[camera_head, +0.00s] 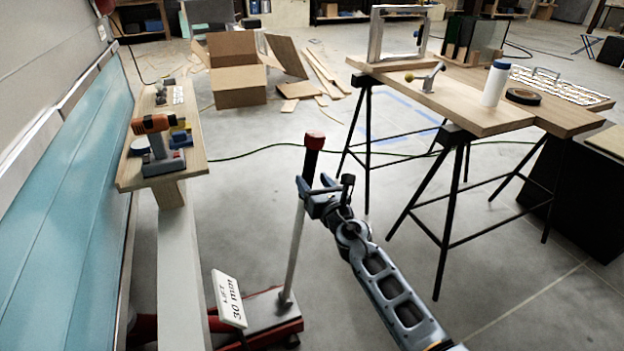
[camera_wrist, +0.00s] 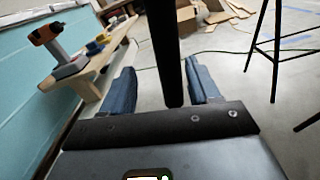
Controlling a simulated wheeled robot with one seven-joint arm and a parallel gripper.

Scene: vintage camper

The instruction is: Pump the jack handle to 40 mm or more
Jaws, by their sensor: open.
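The jack handle is a pale metal rod with a black grip (camera_head: 311,164) and a red knob (camera_head: 315,140) on top. It rises nearly upright, leaning slightly right, from the red and grey floor jack (camera_head: 272,312). A white sign (camera_head: 228,299) on the jack reads "LIFT 30 mm". My gripper (camera_head: 318,190) is open at the lower part of the black grip. In the wrist view the black grip (camera_wrist: 167,50) stands between the two blue-grey fingers (camera_wrist: 160,85), with gaps visible on both sides. The red knob is out of that view.
A narrow wooden shelf (camera_head: 190,150) with an orange drill (camera_head: 152,137) runs along the teal camper wall (camera_head: 60,190) on the left. A wooden worktable (camera_head: 460,110) on black trestles stands at the right. A cardboard box (camera_head: 237,85) sits behind. The floor between is mostly clear.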

